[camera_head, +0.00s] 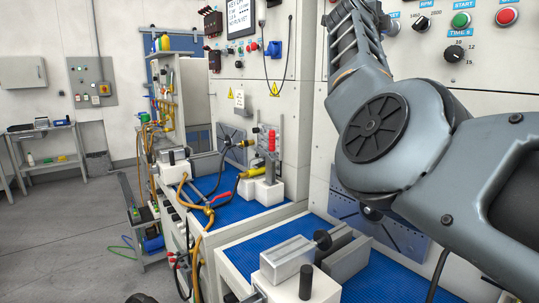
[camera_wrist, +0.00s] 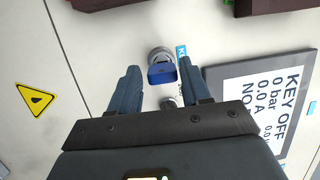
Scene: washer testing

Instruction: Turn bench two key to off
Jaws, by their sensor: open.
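A blue key (camera_wrist: 163,75) sits in a round grey lock on the white panel in the wrist view. A blue label (camera_wrist: 181,52), partly hidden, is beside it. My gripper (camera_wrist: 158,65) is open, with one finger on each side of the key and a gap to both. Whether the fingertips reach the key's depth is unclear. A screen (camera_wrist: 275,95) to the right reads "KEY OFF", "0 bar" and "0.0 A", turned sideways. In the head view my arm fills the upper right and my gripper cannot be made out.
A yellow warning triangle (camera_wrist: 36,99) is on the panel. A second small round part (camera_wrist: 170,102) is below the key, partly behind my gripper. In the head view, blue-topped benches (camera_head: 262,243) hold fixtures and hoses. A green START button (camera_head: 461,20) is beside my arm.

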